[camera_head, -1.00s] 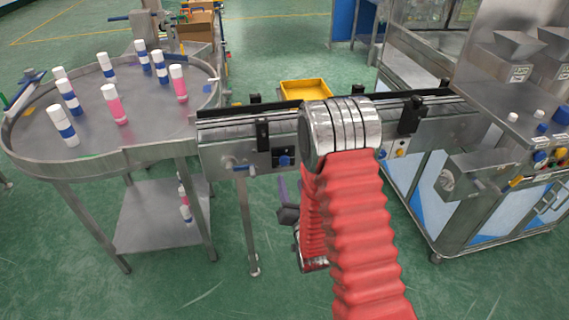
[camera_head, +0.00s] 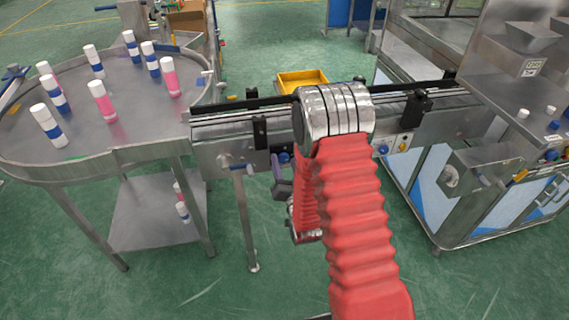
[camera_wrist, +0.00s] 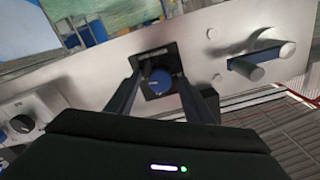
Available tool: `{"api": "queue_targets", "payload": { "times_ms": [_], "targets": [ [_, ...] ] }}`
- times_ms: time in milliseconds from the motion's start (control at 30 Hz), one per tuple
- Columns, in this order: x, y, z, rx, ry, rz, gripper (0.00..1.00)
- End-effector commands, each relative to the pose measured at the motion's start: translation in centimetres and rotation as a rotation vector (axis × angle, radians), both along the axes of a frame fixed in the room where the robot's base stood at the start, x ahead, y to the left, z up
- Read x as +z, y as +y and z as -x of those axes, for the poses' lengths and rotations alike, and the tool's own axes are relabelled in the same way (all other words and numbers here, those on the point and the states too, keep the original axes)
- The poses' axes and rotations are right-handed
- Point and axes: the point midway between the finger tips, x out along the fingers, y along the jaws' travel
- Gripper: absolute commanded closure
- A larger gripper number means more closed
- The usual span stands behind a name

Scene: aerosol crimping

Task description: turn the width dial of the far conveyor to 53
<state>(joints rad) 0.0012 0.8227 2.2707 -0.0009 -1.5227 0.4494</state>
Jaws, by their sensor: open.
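A conveyor (camera_head: 215,150) runs between the round table and the machine. On its front face is a blue dial (camera_head: 284,157) on a dark plate. The wrist view shows a blue dial (camera_wrist: 160,81) on a black square plate, between the two fingers of my gripper (camera_wrist: 158,70). The fingers are apart, one on each side of the dial; I cannot tell whether they touch it. The dial's number cannot be read. In the head view my gripper (camera_head: 277,168) is partly hidden behind my red-sleeved arm, just below the conveyor face.
A round table (camera_head: 75,150) with several cans stands at left. A yellow bin (camera_head: 302,79) lies behind the conveyor.

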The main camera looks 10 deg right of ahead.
Motion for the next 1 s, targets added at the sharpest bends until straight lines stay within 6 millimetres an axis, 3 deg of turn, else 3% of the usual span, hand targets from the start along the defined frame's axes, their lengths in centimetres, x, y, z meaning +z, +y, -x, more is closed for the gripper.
{"api": "queue_targets", "payload": {
  "times_ms": [67, 633, 1000],
  "targets": [
    [-0.01, 0.00, 0.01, 0.000, 0.000, 0.000, 0.53],
    [-0.03, -0.03, 0.04, -0.001, 0.000, 0.000, 0.93],
    [-0.06, -0.08, 0.06, -0.002, 0.001, 0.052, 0.93]
  ]
}}
